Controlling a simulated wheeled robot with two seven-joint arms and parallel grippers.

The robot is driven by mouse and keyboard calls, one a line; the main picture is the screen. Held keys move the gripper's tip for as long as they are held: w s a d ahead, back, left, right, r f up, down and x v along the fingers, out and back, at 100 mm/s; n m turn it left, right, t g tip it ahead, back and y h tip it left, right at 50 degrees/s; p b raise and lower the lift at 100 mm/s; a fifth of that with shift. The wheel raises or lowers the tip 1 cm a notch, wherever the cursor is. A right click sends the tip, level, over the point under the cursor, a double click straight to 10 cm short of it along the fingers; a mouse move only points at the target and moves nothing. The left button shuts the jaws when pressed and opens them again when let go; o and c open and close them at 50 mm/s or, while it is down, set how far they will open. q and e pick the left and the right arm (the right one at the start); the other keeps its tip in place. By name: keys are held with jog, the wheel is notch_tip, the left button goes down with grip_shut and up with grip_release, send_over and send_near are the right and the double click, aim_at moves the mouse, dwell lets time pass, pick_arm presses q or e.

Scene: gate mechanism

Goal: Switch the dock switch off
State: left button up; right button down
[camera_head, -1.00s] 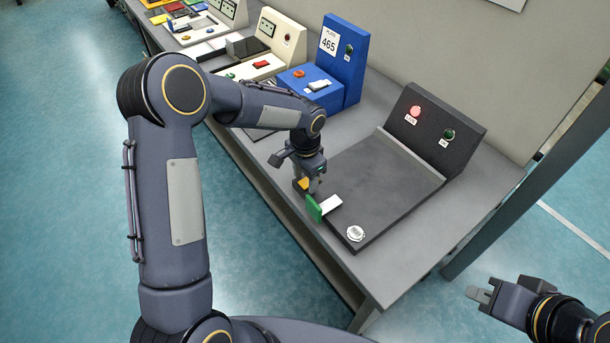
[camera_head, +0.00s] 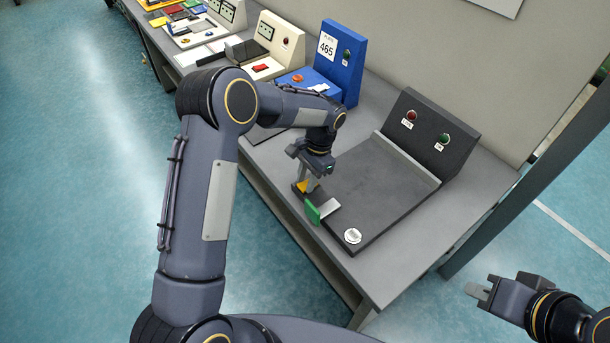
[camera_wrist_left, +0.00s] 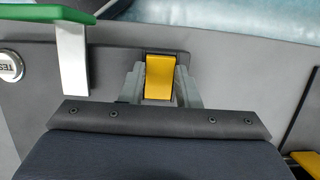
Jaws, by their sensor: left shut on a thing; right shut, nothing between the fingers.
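The dock switch appears to be a yellow lever (camera_head: 302,187) at the front left corner of the dark panel (camera_head: 375,185). In the left wrist view the yellow lever (camera_wrist_left: 160,77) stands in a dark slot. My left gripper (camera_head: 305,183) is shut on it, with one finger (camera_wrist_left: 160,88) on each side. The gripper hides part of the lever in the head view. My right gripper (camera_head: 478,291) is shut and empty, off the table at the lower right.
A green-ended handle (camera_head: 313,211) on a light bar stands just right of my left gripper. A round white TEST button (camera_head: 352,236) is at the front corner. The red lamp (camera_head: 411,115) and green lamp (camera_head: 443,138) are dark. Blue equipment (camera_head: 341,62) stands behind.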

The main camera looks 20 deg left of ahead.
pick_arm(q)
jog(key=o, duration=1)
jog(key=b+v, duration=0.1)
jog(key=v, duration=0.5)
jog(key=shift+w+d+r, duration=0.15)
jog(key=shift+w+r, duration=0.05)
jog(key=shift+r, duration=0.65)
jog(key=shift+r, duration=0.1)
